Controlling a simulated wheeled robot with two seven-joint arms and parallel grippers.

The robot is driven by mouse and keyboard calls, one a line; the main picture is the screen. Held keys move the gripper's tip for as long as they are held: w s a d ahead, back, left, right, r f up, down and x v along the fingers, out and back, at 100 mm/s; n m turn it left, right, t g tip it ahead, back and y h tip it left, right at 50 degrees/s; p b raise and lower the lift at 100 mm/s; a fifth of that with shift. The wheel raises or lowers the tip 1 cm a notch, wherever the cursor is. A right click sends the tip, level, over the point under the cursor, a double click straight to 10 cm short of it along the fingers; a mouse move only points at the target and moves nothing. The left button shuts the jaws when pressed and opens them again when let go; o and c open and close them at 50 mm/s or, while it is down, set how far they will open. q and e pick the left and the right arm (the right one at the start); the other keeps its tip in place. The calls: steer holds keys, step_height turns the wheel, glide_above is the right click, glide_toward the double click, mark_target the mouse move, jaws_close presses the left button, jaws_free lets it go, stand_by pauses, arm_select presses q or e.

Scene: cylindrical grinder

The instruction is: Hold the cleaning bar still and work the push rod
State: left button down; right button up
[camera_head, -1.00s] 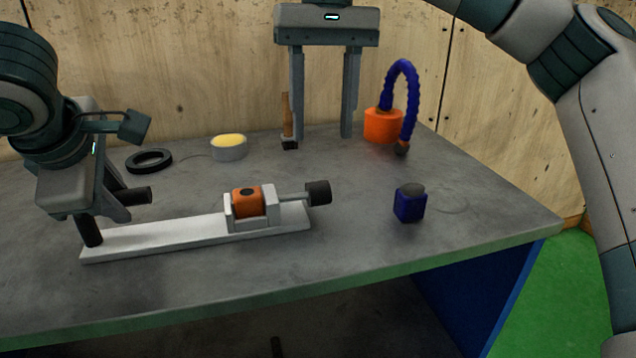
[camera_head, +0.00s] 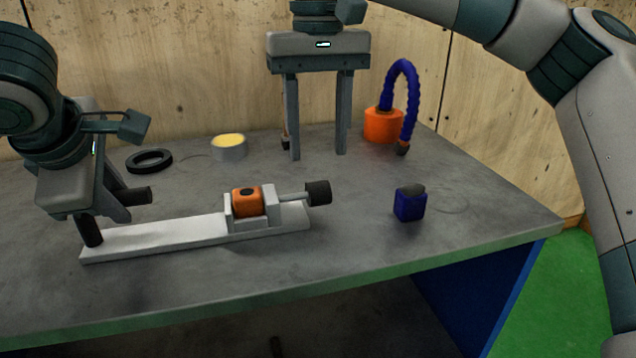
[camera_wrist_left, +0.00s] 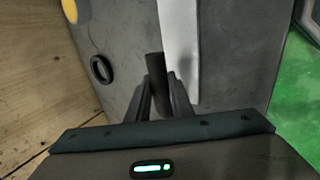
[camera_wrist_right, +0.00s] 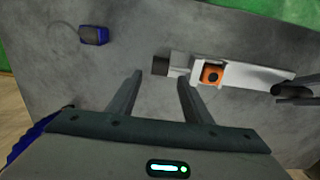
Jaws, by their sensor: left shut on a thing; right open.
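The cleaning bar is a long white bar (camera_head: 160,234) lying on the table, with a black handle (camera_head: 90,232) at its left end. My left gripper (camera_head: 112,208) is shut on the black handle, which shows between its fingers in the left wrist view (camera_wrist_left: 156,72). On the bar's right end, a bracket holds an orange block (camera_head: 247,202). The push rod (camera_head: 293,197) is grey, ends in a black knob (camera_head: 318,192) and sticks out to the right. My right gripper (camera_head: 318,156) is open and empty, behind and above the knob, with fingers pointing down. The knob shows beyond its fingertips in the right wrist view (camera_wrist_right: 160,66).
A blue box (camera_head: 410,204) stands right of the knob. An orange base with a blue hose (camera_head: 383,126) stands behind. A black ring (camera_head: 149,161) and a tin with yellow contents (camera_head: 229,148) lie near the wooden wall. The front right tabletop is clear.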

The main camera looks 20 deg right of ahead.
mark_target(318, 182)
step_height(318, 182, down, 8)
steer(key=shift+f, duration=0.1)
stand_by(0.4)
